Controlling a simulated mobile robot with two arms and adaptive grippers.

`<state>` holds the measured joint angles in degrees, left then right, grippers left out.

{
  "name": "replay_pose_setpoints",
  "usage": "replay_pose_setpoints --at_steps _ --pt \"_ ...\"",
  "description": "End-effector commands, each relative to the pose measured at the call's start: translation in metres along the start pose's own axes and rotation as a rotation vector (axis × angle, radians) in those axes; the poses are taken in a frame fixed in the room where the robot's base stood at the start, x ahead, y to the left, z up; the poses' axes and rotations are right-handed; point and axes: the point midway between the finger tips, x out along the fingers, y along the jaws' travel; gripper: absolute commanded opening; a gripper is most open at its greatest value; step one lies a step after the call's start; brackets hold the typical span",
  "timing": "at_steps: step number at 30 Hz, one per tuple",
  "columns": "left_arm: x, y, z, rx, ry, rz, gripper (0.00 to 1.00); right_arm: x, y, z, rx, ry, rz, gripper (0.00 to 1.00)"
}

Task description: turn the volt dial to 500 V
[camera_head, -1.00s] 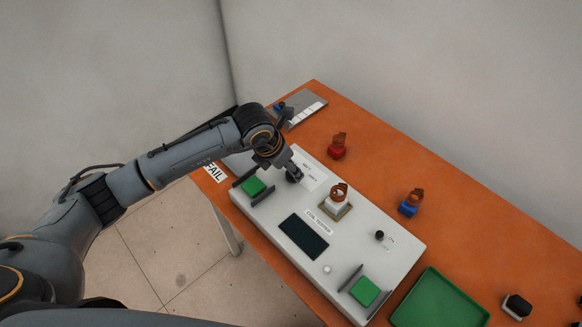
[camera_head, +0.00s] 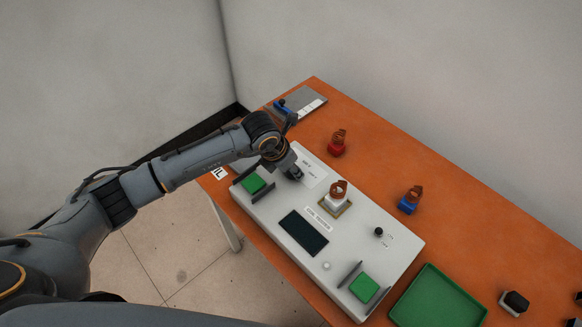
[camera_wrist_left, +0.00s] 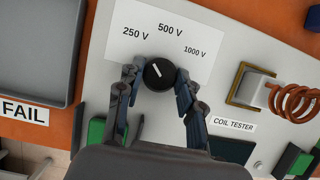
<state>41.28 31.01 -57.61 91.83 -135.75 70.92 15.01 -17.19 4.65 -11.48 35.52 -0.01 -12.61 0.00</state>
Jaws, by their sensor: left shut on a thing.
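The volt dial (camera_wrist_left: 159,74) is a round black knob with a white pointer line, seen in the left wrist view. Its line slants up and left, toward the 250 V mark. A white label (camera_wrist_left: 166,38) above it reads 250 V, 500 V and 1000 V. My left gripper (camera_wrist_left: 159,84) has its fingers on both sides of the dial, shut on it. In the head view the left gripper (camera_head: 296,175) is at the far left part of the white coil tester (camera_head: 270,222) and hides most of the dial. My right gripper is not in view.
A copper coil on a white block (camera_head: 338,192) stands on the tester, near a dark screen (camera_head: 303,233) and green pads (camera_head: 363,288). A red-based coil (camera_head: 338,143) and blue-based coil (camera_head: 411,200) stand behind. A green tray (camera_head: 440,300) lies at the right of the orange table.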

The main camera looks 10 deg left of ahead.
Motion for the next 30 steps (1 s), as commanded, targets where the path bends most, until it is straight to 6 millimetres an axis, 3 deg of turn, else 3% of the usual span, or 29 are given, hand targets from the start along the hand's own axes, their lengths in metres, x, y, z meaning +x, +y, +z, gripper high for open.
replay_pose_setpoints --at_steps 8,30 --pt "0.003 0.002 -0.001 0.061 -0.002 -0.023 0.05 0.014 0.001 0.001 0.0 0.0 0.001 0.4" --pt "0.004 0.005 0.001 0.579 -0.004 -0.238 0.05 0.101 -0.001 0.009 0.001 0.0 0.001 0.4"
